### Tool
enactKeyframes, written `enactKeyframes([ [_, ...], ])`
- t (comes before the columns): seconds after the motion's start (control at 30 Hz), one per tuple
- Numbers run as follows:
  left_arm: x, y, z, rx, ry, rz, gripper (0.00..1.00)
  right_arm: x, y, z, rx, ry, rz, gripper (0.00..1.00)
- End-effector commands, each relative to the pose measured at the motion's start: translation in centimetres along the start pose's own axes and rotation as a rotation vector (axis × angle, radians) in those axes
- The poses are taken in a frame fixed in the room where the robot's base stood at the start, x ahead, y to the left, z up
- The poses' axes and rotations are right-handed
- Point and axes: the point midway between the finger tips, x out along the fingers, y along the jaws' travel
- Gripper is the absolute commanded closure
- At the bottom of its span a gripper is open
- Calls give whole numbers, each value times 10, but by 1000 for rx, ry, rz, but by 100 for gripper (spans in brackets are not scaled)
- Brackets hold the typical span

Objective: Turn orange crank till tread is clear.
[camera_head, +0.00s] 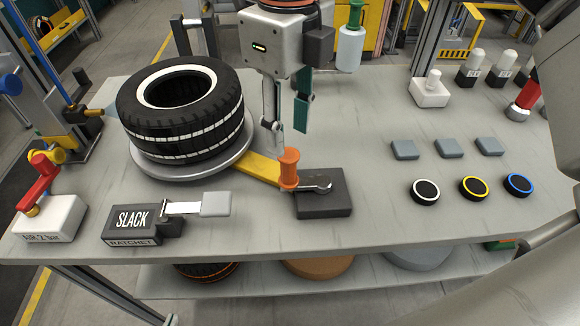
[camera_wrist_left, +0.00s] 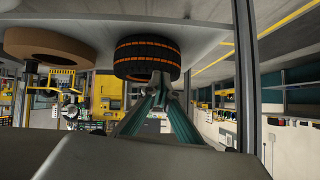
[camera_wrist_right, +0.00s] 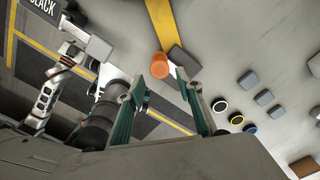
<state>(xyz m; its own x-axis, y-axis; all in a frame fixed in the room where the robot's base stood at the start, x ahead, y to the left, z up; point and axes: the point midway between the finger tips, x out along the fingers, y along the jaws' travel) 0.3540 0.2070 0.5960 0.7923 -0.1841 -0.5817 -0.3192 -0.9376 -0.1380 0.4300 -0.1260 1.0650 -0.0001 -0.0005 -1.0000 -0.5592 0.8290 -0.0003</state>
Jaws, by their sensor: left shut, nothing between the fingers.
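The orange crank (camera_head: 289,165) stands upright at the near end of a yellow bar (camera_head: 256,169). The bar runs back to the round grey plate (camera_head: 143,163) under the black tyre (camera_head: 190,132). White bands ring the tyre's tread. My right gripper (camera_head: 286,130) points down above the crank, fingers apart and empty. In the right wrist view the orange crank (camera_wrist_right: 160,65) lies just past the open fingertips, not held. My left gripper (camera_wrist_left: 165,82) is shut and empty in the left wrist view, low by the lower shelf. It is not seen in the head view.
A dark block with a lever (camera_head: 330,205) sits right of the crank. A SLACK ratchet box (camera_head: 140,224) is front left, a red-handled air valve (camera_head: 48,215) further left. Discs (camera_head: 474,187) and grey blocks (camera_head: 449,147) lie right. An orange-banded tyre (camera_wrist_left: 148,55) sits on the lower shelf.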

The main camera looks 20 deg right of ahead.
Motion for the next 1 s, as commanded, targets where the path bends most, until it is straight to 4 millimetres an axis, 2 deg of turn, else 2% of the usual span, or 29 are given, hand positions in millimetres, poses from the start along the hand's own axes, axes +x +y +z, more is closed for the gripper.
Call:
enactKeyframes([
  [0.1, 2, -3, 1, 3, 1, -5, 100, 5, -1, 2, 79, 1, 2, 64],
  [0.27, 4, -6, 0, 5, 3, -10, 100, 17, -1, 2, 99, 2, 1, 64],
  [0.5, 8, -7, -1, 10, 8, -12, 100, 55, -1, 1, 97, 4, 3, 64],
  [0.7, 8, -7, -2, 12, 10, -13, 100, 76, -1, 1, 96, 3, 2, 64],
  [1.0, 6, -5, 2, 12, 3, -8, 100, 82, -1, 2, 96, -1, 1, 64],
])
